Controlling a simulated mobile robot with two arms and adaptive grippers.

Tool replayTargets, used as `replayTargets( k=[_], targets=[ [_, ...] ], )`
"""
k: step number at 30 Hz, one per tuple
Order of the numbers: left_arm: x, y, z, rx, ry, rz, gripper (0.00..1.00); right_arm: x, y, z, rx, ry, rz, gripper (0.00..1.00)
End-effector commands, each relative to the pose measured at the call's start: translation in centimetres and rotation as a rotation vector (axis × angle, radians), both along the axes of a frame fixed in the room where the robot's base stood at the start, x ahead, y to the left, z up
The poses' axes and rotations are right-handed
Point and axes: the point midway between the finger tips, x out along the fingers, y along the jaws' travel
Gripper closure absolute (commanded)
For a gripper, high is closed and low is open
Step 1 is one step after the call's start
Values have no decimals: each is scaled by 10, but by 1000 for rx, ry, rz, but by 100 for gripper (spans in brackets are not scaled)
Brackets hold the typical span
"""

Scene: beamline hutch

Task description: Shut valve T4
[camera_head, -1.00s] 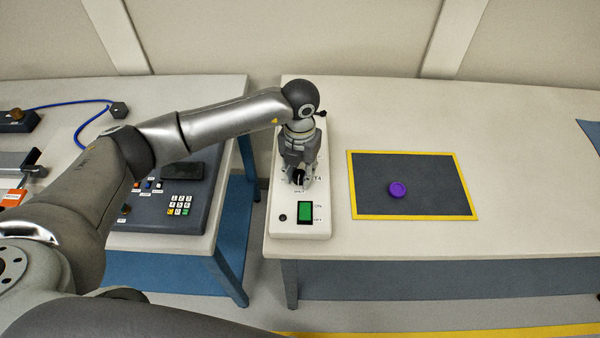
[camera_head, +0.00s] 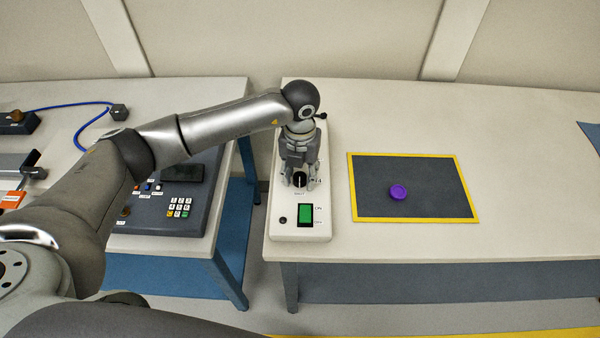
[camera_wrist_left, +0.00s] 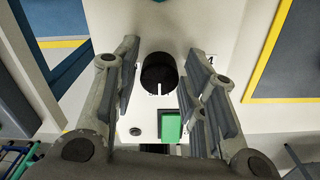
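Valve T4 is a black round knob (camera_wrist_left: 159,72) on a white panel (camera_head: 286,228). In the left wrist view its white pointer line points down the picture, toward the green switch side. Small lettering at the pointer's end is too blurred to read there. In the head view the knob (camera_head: 299,180) shows partly under my left gripper (camera_head: 299,184). That gripper points down over the panel, its fingers open on either side of the knob, with gaps visible on both sides in the wrist view. My right gripper is not in view.
A green ON/OFF switch (camera_head: 305,213) sits on the panel's near end. A yellow-edged dark mat (camera_head: 430,190) with a purple disc (camera_head: 398,192) lies to the right. A dark keypad console (camera_head: 150,218) stands on the left table, across a gap.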

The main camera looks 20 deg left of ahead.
Motion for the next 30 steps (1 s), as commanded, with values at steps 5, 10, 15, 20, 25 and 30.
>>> replayTargets(
  k=[5, 10, 15, 20, 25, 30],
  targets=[
    [0, 0, -1, 0, 1, -1, 49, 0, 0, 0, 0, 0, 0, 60],
    [-1, 0, -1, 0, 2, -1, 49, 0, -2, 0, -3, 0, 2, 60],
    [1, 0, 13, 0, -2, -2, 49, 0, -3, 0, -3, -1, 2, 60],
    [1, 0, 45, 0, -4, -3, 49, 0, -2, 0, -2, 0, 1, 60],
    [1, 0, 81, 0, -4, -2, 49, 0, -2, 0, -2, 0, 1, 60],
    [0, 0, 107, -1, -1, 0, 49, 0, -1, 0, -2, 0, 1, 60]
  ],
)
